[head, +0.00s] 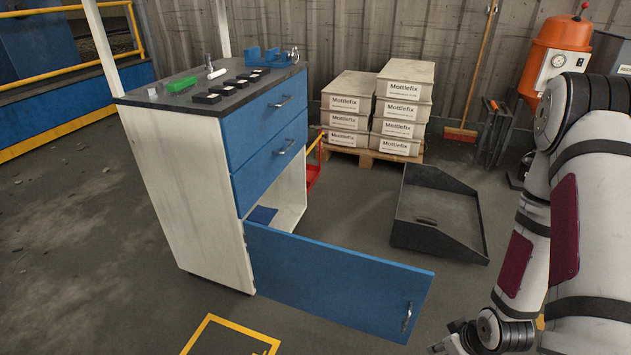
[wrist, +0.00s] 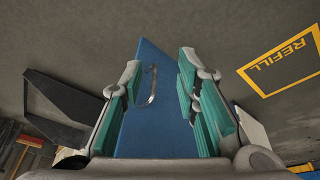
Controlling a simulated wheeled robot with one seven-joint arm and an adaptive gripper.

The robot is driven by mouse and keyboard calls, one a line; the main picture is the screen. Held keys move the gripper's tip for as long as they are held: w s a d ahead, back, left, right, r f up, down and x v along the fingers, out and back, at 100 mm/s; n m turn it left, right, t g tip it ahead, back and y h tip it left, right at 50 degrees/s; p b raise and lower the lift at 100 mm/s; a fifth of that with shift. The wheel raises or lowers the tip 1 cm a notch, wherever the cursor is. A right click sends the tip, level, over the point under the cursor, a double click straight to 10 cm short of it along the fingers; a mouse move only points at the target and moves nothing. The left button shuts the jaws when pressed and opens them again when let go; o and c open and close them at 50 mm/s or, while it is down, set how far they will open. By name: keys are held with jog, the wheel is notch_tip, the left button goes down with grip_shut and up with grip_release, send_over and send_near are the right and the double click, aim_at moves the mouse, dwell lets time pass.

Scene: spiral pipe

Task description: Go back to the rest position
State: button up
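My arm (head: 565,200) hangs down the right side of the head view, bent at the elbow. My gripper (wrist: 160,72) is open in the wrist view, with teal pads on its fingers and nothing held between them. In the head view only part of it shows at the bottom edge, right of the open door. The blue door (head: 335,285) of the cabinet stands wide open, its metal handle (head: 407,316) near its free end. In the wrist view the door (wrist: 160,130) and handle (wrist: 151,84) show between the fingers. I cannot tell the exact gap.
The white cabinet (head: 190,190) has two closed blue drawers (head: 265,120) and small items on its dark top. A dark metal tray (head: 437,205) lies on the floor behind the door. Stacked boxes (head: 400,105) stand at the back. A yellow floor marking (head: 207,330) lies in front.

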notch_tip(320, 180, up, 26)
jog(key=s+a+m+g+h, duration=0.1)
jog(key=a+m+g+h, duration=0.1)
jog(key=a, duration=0.1)
jog(key=s+a+r+m+g+y, duration=0.1)
jog(key=s+a+r, duration=0.3)
jog(key=s+r, duration=0.45)
jog(key=s+a+r+m, duration=0.1)
jog(key=s+a+r, duration=0.45)
jog(key=s, duration=0.65)
notch_tip(320, 180, up, 34)
jog(key=d+t+p, duration=0.1)
jog(key=t+p, duration=0.2)
jog(key=p, duration=2.8)
jog(key=shift+t, duration=0.3)
